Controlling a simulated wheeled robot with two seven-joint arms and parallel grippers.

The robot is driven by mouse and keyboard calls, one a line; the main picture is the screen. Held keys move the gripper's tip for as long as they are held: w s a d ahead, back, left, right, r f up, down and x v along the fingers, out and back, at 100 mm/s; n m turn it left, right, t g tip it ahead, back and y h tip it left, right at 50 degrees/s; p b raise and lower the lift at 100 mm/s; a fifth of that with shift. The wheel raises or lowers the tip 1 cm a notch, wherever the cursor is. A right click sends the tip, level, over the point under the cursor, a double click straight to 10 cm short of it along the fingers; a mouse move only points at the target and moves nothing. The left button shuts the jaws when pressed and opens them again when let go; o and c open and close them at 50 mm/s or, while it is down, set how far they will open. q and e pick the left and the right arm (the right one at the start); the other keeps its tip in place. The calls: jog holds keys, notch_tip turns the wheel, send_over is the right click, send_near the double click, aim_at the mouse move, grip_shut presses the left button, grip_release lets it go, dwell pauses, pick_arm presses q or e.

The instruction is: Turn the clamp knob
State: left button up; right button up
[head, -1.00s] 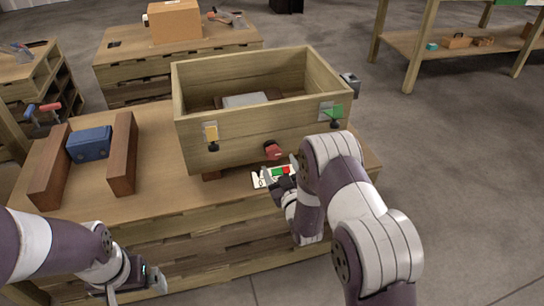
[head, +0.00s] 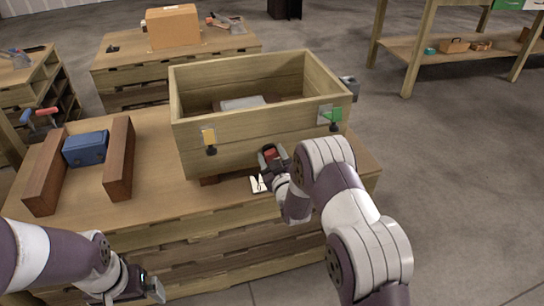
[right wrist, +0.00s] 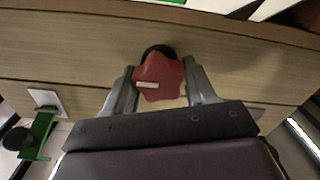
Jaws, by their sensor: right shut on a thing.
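The clamp knob is a red, lobed knob with a pale mark (right wrist: 160,77), on the front wall of the wooden box. It also shows in the head view (head: 270,154), partly covered by my gripper. My right gripper (head: 272,158) is shut on the red knob, with one finger on each side of it in the right wrist view (right wrist: 161,84). The wooden box (head: 235,151) stands on the wooden bench. My left gripper (head: 146,291) is low at the bottom left, away from the box; its finger gap is unclear.
A white card (head: 257,184) lies below, partly hidden by my right arm. A blue block (head: 86,149) sits between two brown blocks on the bench.

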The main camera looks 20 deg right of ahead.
jog(key=m, duration=0.8)
jog(key=shift+d+f+m, duration=0.1)
jog(key=shift+m, duration=0.2)
jog(key=m, duration=0.3)
jog(key=shift+m, duration=0.3)
jog(key=shift+d+f+m, duration=0.1)
jog(key=shift+m, duration=2.1)
jog(key=o, duration=0.9)
jog(key=shift+o, duration=0.2)
